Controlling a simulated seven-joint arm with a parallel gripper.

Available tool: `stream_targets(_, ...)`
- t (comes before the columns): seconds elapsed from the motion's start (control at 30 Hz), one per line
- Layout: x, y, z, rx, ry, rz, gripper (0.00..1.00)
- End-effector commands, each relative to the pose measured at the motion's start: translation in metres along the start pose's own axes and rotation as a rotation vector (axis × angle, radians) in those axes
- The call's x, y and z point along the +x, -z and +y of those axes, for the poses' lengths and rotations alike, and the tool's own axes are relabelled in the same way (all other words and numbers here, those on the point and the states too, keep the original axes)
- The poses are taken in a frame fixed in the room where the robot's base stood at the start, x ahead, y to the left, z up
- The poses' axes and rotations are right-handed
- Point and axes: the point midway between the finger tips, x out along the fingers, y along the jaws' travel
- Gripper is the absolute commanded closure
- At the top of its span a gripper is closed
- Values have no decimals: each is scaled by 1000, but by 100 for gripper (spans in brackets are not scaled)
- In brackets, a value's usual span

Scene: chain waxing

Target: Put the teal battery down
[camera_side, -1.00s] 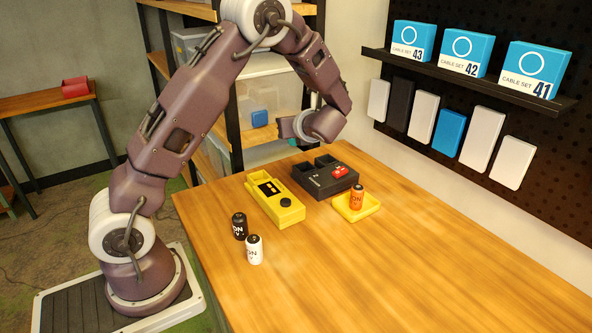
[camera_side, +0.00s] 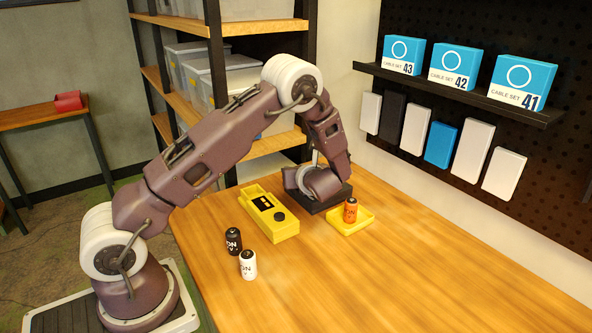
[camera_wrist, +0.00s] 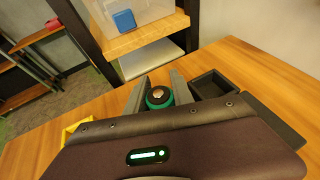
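The teal battery (camera_wrist: 157,101) shows end-on in the wrist view, a green ring around a dark top with a pale metal cap. My gripper (camera_wrist: 158,92) has one finger on each side of it, close against it. Its lower part is hidden by my wrist, so I cannot tell whether it touches anything below. In the side view, my wrist is low over the black box (camera_side: 337,202) and hides the fingers and the battery. In the wrist view, an empty compartment of the black box (camera_wrist: 212,84) is just right of the fingers.
A yellow device (camera_side: 270,216) lies left of the black box. Black (camera_side: 233,241) and white (camera_side: 248,264) batteries stand near the table's left edge. The front right table is clear.

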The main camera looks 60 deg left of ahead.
Motion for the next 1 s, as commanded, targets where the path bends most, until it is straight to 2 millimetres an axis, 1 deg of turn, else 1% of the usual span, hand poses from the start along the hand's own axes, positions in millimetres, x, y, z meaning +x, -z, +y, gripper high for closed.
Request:
stream_targets(0.03, 0, 0, 0, 0, 0, 0, 62)
stream_targets(0.1, 0, 0, 0, 0, 0, 0, 50)
stream_targets(0.37, 0, -1, 0, -1, 0, 0, 50)
stream_targets(0.43, -5, -3, -1, -1, 2, 0, 50)
stream_targets(0.47, -10, -3, -2, -1, 4, -1, 50)
stream_targets(0.57, -35, -3, -2, 0, 6, 0, 50)
stream_targets(0.7, -75, -3, -2, 0, 6, 0, 50)
stream_targets(0.8, -98, -3, -1, 0, 4, 0, 50)
stream_targets(0.9, -113, -3, -1, -1, 2, 0, 50)
stream_targets(1.0, -122, -6, 3, -20, -6, 7, 50)
